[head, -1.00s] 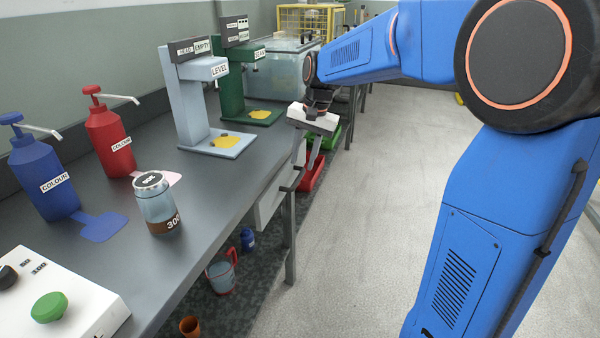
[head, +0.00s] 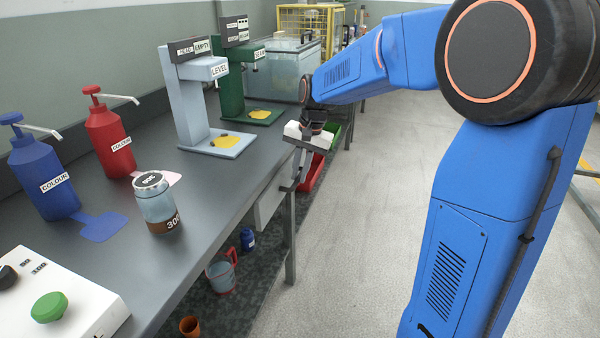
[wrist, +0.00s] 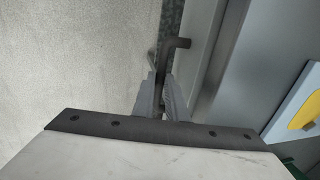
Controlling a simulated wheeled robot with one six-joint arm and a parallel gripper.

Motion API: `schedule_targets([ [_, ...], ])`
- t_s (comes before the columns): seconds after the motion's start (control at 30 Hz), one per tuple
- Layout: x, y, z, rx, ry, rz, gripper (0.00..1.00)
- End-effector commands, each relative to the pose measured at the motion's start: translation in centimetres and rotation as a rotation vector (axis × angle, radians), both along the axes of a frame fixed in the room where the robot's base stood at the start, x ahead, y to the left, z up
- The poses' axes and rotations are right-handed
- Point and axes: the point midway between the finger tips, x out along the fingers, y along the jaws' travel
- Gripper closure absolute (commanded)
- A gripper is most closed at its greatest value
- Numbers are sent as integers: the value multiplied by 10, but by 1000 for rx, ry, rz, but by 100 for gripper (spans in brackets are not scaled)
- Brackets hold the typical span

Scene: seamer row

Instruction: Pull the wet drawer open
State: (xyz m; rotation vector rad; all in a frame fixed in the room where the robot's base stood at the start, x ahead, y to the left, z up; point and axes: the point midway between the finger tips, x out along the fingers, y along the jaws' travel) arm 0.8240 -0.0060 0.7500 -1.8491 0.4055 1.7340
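A pale drawer front (head: 268,203) sits under the bench's front edge in the head view. I cannot read a label on it, so I cannot tell if it is the wet one. Its dark bar handle (wrist: 180,43) shows in the wrist view, standing off the pale front. My gripper (head: 289,186) points down at the handle, beside the bench edge. In the wrist view my two grey fingers (wrist: 161,82) are a little apart, with the dark bar lying between their tips. Whether they touch it I cannot tell. The drawer looks closed.
The bench top (head: 215,195) carries a jar (head: 155,203), pump bottles and a pale blue stand (head: 190,105). A red bin (head: 311,174) stands under the bench behind my gripper. A jug (head: 222,272) is below. The floor at the right is clear.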

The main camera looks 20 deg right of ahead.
Motion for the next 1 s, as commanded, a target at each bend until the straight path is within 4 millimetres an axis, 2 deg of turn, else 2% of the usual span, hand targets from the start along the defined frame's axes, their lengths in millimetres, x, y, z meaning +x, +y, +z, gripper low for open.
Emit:
schedule_targets([
  [0.17,-1,-1,0,0,0,-1,100],
  [0.37,-11,-16,0,0,1,-3,100],
  [0.57,-36,-50,1,0,0,-6,100],
  [1.0,-101,-139,0,0,0,-6,100],
])
